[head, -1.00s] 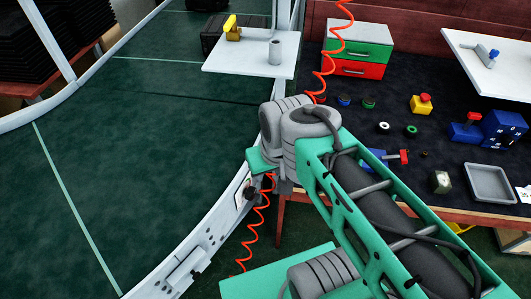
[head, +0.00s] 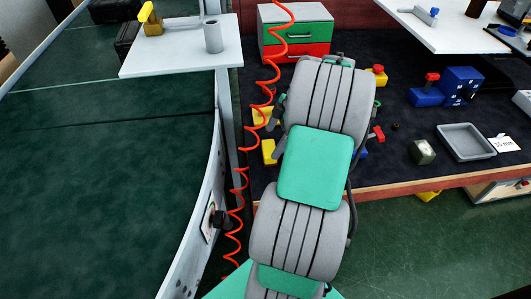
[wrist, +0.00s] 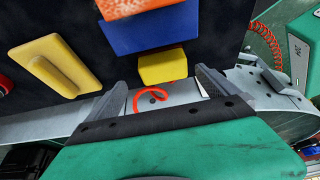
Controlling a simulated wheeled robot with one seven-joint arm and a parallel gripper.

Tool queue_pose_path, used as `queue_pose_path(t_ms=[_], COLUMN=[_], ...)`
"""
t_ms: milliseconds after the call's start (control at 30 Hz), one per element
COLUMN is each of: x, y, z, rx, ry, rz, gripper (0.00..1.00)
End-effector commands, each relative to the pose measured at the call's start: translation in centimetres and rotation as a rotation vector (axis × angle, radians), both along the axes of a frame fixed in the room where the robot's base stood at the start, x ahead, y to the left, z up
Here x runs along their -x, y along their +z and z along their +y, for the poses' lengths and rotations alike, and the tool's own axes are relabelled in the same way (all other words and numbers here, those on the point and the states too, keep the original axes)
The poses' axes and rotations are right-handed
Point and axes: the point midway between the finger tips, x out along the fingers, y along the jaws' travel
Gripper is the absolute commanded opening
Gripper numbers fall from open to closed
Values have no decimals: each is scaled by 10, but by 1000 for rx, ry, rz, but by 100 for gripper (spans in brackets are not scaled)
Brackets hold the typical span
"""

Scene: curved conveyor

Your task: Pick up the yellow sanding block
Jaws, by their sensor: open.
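In the wrist view, a small yellow block (wrist: 163,66) lies between and just beyond the open fingers of my gripper (wrist: 160,80), with no visible grip on it. A larger bevelled yellow piece (wrist: 60,65) lies to the left, outside the fingers. I cannot tell for certain which is the sanding block. In the head view, two yellow pieces, one upper (head: 263,117) and one lower (head: 269,151), show at the left edge of my arm, which covers much of the bench there.
A blue block (wrist: 148,33) with an orange-red textured top is just beyond the small yellow block. A coiled red hose (head: 248,130) hangs left of my arm. A grey tray (head: 466,142), a blue-and-red tool (head: 428,93) and a drawer unit (head: 297,32) are on the dark bench.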

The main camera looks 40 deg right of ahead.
Motion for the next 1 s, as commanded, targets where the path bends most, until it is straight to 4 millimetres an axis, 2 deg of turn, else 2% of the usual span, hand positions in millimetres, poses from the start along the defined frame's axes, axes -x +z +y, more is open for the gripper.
queue_pose_path(t_ms=[200, 300, 533, 1000], x=[0, -3, -4, -4], y=[-36, -47, -50, -49], z=[14, 18, 18, 18], rx=[-1, 0, 2, 1], ry=[-1, -1, -3, -5], rz=[2, 2, 1, 2], gripper=[98, 98, 98, 61])
